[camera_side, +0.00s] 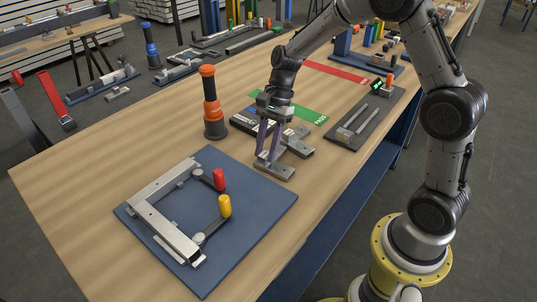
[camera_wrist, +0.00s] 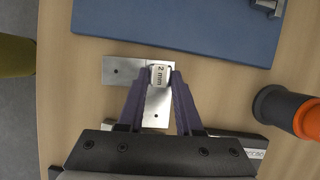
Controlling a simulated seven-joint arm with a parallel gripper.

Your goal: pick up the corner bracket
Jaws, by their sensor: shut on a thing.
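The corner bracket (camera_side: 284,171) is a flat, L-shaped silver metal piece on or just above the wooden table, in the middle of the side view. In the wrist view, the bracket (camera_wrist: 118,71) has two dark holes and a raised part marked "2 mm" at its corner. My gripper (camera_side: 268,156) points down over the bracket. Its purple fingers, also in the wrist view (camera_wrist: 160,76), are shut on the raised "2 mm" part. I cannot tell whether the bracket touches the table.
A blue board (camera_side: 249,228) with a metal frame and red- and yellow-handled clamps lies in front. An orange-and-black cylindrical tool (camera_side: 210,104) stands at the left of my gripper. A green mat (camera_side: 302,109) lies behind and a grey tray (camera_side: 367,128) to the right.

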